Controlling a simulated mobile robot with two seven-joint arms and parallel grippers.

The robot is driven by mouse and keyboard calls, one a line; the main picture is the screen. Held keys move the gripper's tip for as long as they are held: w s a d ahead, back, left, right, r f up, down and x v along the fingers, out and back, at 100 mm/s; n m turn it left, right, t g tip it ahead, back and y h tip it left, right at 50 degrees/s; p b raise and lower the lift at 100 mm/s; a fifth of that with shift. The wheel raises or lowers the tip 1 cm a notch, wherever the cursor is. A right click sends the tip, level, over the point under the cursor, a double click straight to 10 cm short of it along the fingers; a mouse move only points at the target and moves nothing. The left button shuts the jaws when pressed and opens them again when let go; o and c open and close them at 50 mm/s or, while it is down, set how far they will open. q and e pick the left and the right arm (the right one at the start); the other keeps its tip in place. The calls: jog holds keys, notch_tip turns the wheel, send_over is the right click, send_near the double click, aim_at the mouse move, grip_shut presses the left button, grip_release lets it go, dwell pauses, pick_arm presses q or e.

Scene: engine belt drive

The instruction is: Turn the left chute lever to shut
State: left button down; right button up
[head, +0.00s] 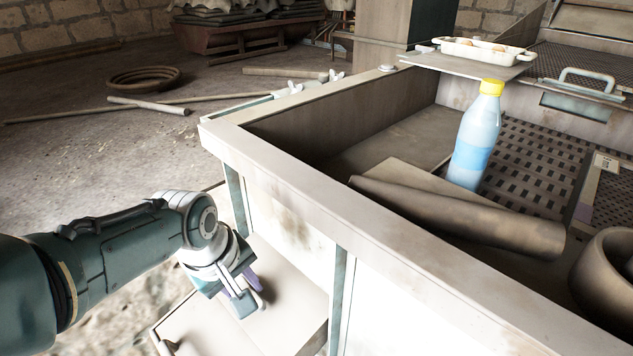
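My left arm comes in from the left, and its gripper (246,292) points down over a pale, sloping chute-like tray (285,318) at the outer side of the big bin. Small purple-grey parts show at the gripper's tip; I cannot tell if they are its fingers or something between them. A small dark handle-like piece (166,346) sits at the tray's lower left edge, apart from the gripper. I cannot make out for sure which part is the left chute lever; the gripper may hide it. My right gripper is out of view.
The bin's pale rim (330,214) runs diagonally beside my arm. Inside are a blue bottle with yellow cap (478,140), a thick tube (460,215) and a round bowl-like piece (608,275). A white dish (482,52) stands on a board behind. Poles and a ring (143,78) lie on the floor.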

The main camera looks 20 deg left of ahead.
pick_arm(q)
jog(key=shift+n, duration=0.3)
dwell(0.4)
jog(key=c, duration=0.7)
grip_release()
jog(key=p+v, duration=0.7)
jog(key=v, duration=0.3)
